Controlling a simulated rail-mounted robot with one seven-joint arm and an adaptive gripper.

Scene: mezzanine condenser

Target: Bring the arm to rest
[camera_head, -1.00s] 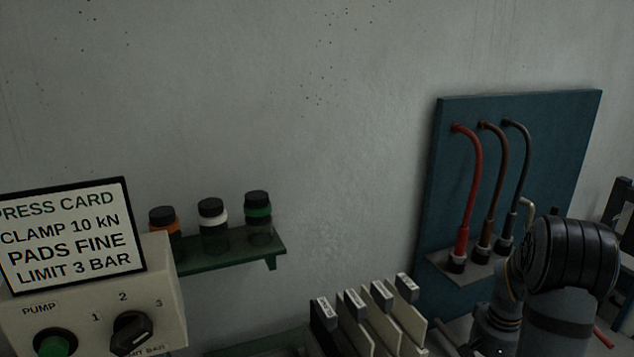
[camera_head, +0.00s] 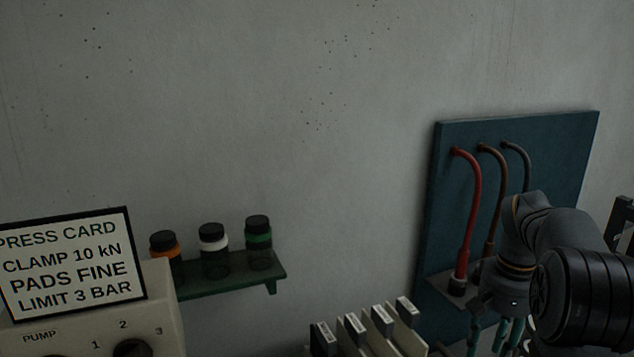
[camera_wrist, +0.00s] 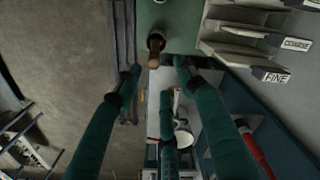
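My arm reaches in from the right edge of the head view, in front of the blue panel. My gripper (camera_head: 497,335) points down at the bottom of that view, with its teal fingers partly cut off by the frame. In the wrist view my gripper (camera_wrist: 158,70) has its green fingers spread apart, with nothing seen held between them. A small brown-tipped knob (camera_wrist: 155,43) on a green surface (camera_wrist: 175,15) shows beyond the fingertips; its distance from them is hard to tell.
The blue panel (camera_head: 455,140) carries a red hose (camera_head: 474,200) and two darker ones beside my arm. Upright labelled plates (camera_head: 355,335) stand left of my gripper. A shelf (camera_head: 230,280) holds three bottles. A press card (camera_head: 65,260) stands on a control box (camera_head: 160,290).

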